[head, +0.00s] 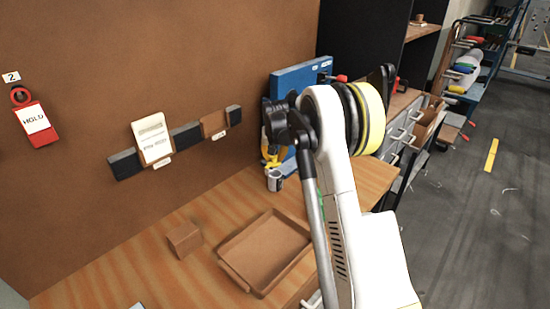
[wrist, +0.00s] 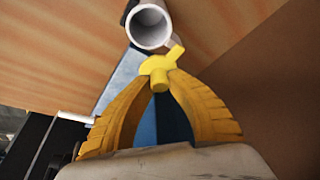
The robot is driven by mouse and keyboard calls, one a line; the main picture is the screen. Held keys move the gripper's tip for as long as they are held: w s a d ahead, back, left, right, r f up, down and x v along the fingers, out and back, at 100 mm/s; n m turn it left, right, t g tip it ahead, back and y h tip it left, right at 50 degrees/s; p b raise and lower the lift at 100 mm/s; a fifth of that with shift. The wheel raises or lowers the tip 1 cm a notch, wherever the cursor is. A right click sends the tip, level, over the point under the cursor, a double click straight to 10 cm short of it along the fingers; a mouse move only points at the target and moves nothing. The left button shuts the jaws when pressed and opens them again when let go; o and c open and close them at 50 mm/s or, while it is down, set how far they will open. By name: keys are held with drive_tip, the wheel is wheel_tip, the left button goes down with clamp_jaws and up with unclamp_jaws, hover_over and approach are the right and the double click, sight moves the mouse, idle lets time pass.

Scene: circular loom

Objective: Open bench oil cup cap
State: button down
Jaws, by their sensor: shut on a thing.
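The bench oil cup is a small grey cylinder (head: 275,180) on the wooden bench, by the blue panel. In the wrist view its round mouth (wrist: 150,27) faces me and looks open, with a grey inside. A yellow cap with a tab (wrist: 160,64) sits between my yellow fingertips, next to the cup's rim. My gripper (wrist: 158,78) is shut on this cap. I cannot tell whether the cap still touches the cup or is joined to it. In the head view my gripper (head: 270,157) is just above the cup, partly hidden by my arm.
A brown tray (head: 262,255) and a small brown block (head: 184,239) lie on the bench. The blue panel (head: 298,78) stands behind my gripper. A brown wall with hanging cards is at left. Open floor is at right.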

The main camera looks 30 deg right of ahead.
idle(0.4)
drive_tip(key=c, duration=1.2)
unclamp_jaws()
drive_tip(key=shift+c, duration=0.2)
drive_tip(key=v, duration=1.2)
drive_tip(key=shift+w, duration=0.1)
